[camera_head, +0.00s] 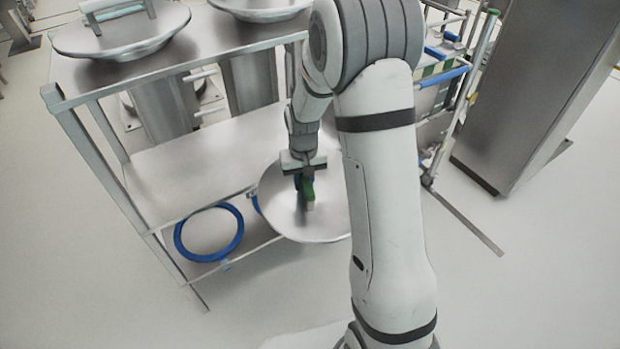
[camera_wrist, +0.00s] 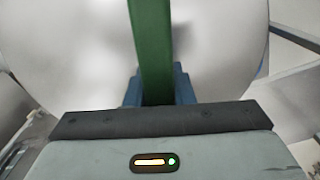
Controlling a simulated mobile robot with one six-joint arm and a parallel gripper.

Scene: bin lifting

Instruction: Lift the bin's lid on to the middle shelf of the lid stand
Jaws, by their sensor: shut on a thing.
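The bin's lid (camera_head: 328,215) is a round silver metal disc with a green handle (camera_head: 308,190). My gripper (camera_head: 306,184) is shut on the green handle, which also shows between the blue fingers in the wrist view (camera_wrist: 152,45). The lid is tilted and hangs in front of the right part of the lid stand (camera_head: 168,232), at about the height of the middle shelf (camera_head: 185,165). My arm hides part of the lid's right side. The middle shelf's visible surface is bare.
Two other lids (camera_head: 120,38) (camera_head: 260,10) lie on the stand's top shelf. Blue rings (camera_head: 209,234) are on the lower shelf. A trolley with blue parts (camera_head: 445,75) and a tall steel cabinet (camera_head: 540,95) stand at the right. The floor in front is clear.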

